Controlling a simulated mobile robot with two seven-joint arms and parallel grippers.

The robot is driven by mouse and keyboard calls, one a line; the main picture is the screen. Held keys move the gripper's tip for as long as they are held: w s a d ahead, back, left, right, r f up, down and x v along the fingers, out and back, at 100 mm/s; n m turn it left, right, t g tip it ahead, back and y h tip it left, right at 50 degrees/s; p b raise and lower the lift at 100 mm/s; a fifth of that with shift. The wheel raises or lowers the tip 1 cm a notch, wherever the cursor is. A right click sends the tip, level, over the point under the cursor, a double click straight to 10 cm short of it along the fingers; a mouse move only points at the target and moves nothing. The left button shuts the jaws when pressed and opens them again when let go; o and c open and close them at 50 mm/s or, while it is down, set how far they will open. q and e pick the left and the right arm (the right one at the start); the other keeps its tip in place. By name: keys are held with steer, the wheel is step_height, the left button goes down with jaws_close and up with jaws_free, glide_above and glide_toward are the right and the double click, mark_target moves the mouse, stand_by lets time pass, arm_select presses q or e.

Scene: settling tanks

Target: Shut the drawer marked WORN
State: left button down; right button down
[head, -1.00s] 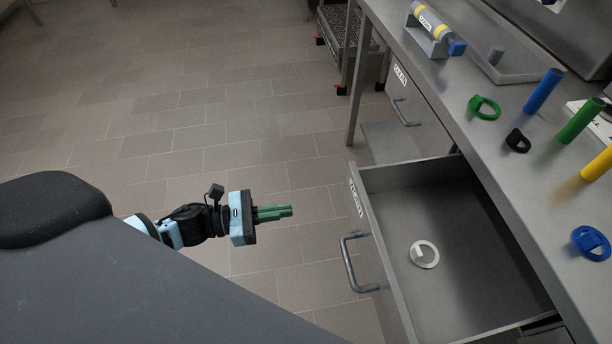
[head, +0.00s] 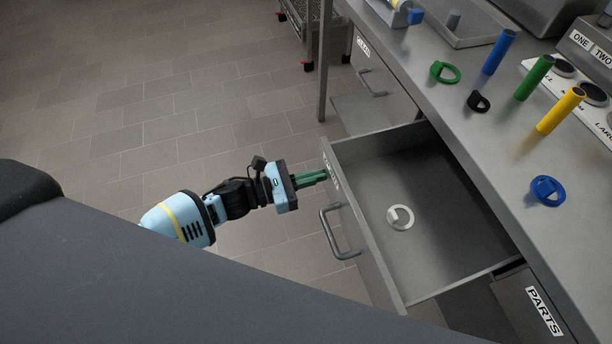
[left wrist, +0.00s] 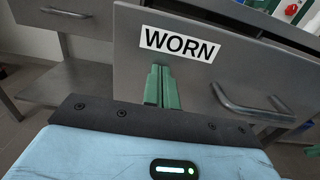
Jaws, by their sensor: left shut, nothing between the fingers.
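The drawer marked WORN (head: 372,236) stands pulled out from the steel bench in the head view, with a white ring-shaped part (head: 401,217) lying on its floor. Its front and black-on-white WORN label (left wrist: 179,44) fill much of the left wrist view. Its bar handle (head: 338,232) is on the front; it also shows in the left wrist view (left wrist: 252,110). My left gripper (head: 322,177) has its green fingers shut and empty, close to the drawer front near the label. I cannot tell whether the tips touch.
The bench top (head: 455,132) holds a green ring (head: 445,72), a black ring (head: 478,101), a blue ring (head: 547,190) and upright coloured pegs. A drawer marked PARTS (head: 541,311) is at lower right. Another closed drawer (head: 385,85) is farther along. Tiled floor to the left is free.

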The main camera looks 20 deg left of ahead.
stand_by(0.3)
arm_select(q)
steer(key=b, duration=0.9)
glide_toward(409, 162)
steer(key=r, duration=0.1)
steer(key=w+d+r, duration=0.1)
steer(key=r, duration=0.1)
steer(key=d+r, duration=0.1)
steer(key=r, duration=0.1)
steer(key=shift+w+d+r, duration=0.1)
steer(key=shift+w+d, duration=0.15)
steer(key=shift+w, duration=0.1)
steer(key=b+x, duration=0.3)
steer(key=x, duration=0.3)
steer(key=shift+w+d+r, duration=0.1)
steer(key=shift+w+d, duration=0.2)
steer(key=shift+d, duration=0.05)
steer(key=shift+r, duration=0.45)
